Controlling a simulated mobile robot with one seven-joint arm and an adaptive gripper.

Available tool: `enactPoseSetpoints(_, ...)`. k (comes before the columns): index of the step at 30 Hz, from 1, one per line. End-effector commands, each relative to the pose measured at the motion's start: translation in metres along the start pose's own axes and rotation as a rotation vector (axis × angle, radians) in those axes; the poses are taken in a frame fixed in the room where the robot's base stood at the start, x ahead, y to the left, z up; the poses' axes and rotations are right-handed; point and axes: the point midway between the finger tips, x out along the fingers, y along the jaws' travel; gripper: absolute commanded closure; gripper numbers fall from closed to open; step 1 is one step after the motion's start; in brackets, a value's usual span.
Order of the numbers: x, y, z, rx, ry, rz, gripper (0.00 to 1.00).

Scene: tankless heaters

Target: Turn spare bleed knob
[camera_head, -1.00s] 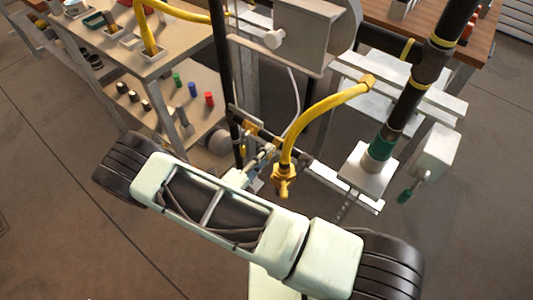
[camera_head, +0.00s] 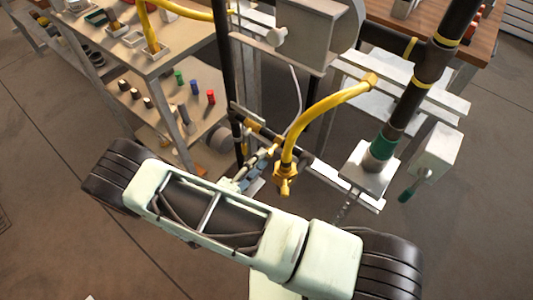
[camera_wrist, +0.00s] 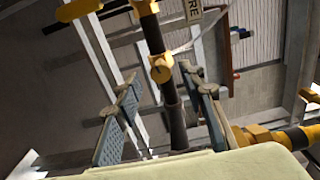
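My gripper (camera_head: 257,168) is low at the middle of the head view, beside a yellow hose's brass end fitting (camera_head: 284,182) and below a black pipe with yellow bands (camera_head: 268,132). In the wrist view my gripper (camera_wrist: 160,88) is open, its two blue-grey pads apart. A dark pipe with a yellow fitting (camera_wrist: 162,69) shows in the gap between the pads; I see no contact. I cannot tell for certain which part is the spare bleed knob. A round white knob (camera_head: 278,36) is on the grey box at the top.
A shelf (camera_head: 165,128) with several small coloured pieces is at left. A thin black upright pipe (camera_head: 226,70) stands behind my gripper. Floor is open at far left.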

Motion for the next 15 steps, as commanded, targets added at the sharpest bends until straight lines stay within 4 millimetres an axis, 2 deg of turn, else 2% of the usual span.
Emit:
enactPoseSetpoints(3,-0.028,0.0,0.001,0.0,-0.003,0.002,0.63)
enactPoseSetpoints(7,-0.052,0.0,0.001,0.0,-0.003,0.001,0.63)
enactPoseSetpoints(12,-0.072,0.0,0.0,-0.001,-0.001,0.0,0.63)
enactPoseSetpoints(15,-0.076,0.0,0.0,-0.001,-0.001,0.0,0.63)
